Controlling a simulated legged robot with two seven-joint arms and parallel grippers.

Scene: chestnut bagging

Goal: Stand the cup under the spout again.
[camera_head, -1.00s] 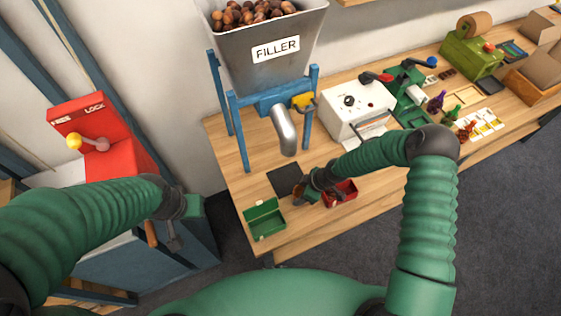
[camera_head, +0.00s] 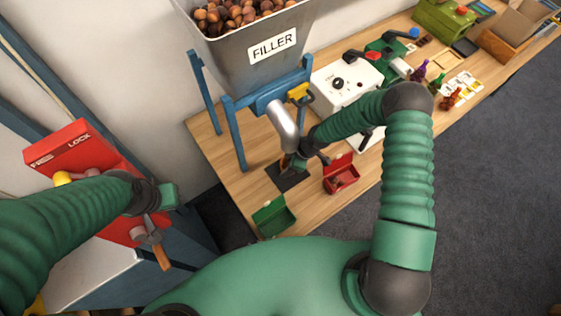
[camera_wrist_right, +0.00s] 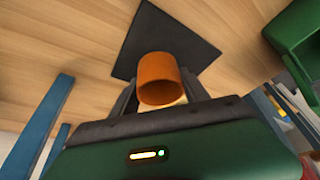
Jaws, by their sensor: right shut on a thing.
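An orange-brown cup (camera_wrist_right: 158,76) is between the fingers of my right gripper (camera_wrist_right: 158,92) in the right wrist view. The gripper is shut on it. The dark square mat (camera_wrist_right: 170,36) lies beyond the cup. In the head view my right gripper (camera_head: 292,160) is low over the mat (camera_head: 283,181), by the metal spout (camera_head: 283,121) of the filler. Only a sliver of the cup shows there, and whether it touches the mat cannot be told. My left gripper (camera_head: 150,232) hangs at the left by the red machine; its jaws are unclear.
A green open box (camera_head: 273,217) and a red open box (camera_head: 341,176) stand near the table's front edge. Blue filler legs (camera_head: 238,140) flank the spout. A white machine (camera_head: 346,80) stands right of it. A hopper (camera_head: 243,55) of chestnuts is above.

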